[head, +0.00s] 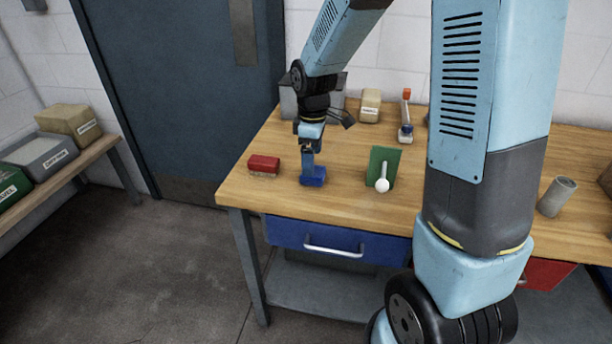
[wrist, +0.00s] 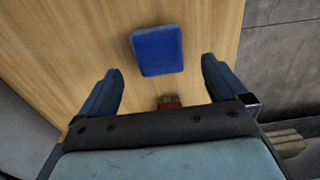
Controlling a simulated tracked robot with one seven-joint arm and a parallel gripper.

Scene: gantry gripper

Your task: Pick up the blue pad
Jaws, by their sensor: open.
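The blue pad (head: 314,176) sits on the wooden workbench near its front left part. In the wrist view the blue pad (wrist: 158,50) is a rounded blue block lying beyond the fingertips, roughly midway between them. My gripper (head: 309,152) hangs just above or behind the pad in the head view, pointing down. In the wrist view my gripper (wrist: 161,78) has its two blue fingers spread wide with nothing between them. I cannot tell the exact gap between fingertips and pad. The pad's far side is partly hidden by the gripper in the head view.
A red brush-like block (head: 264,163) lies left of the pad; part of something red (wrist: 168,101) shows near the palm. A green plate with a white-knobbed handle (head: 383,167) stands to the right. A blue drawer (head: 290,234) is below. My arm hides part of the bench.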

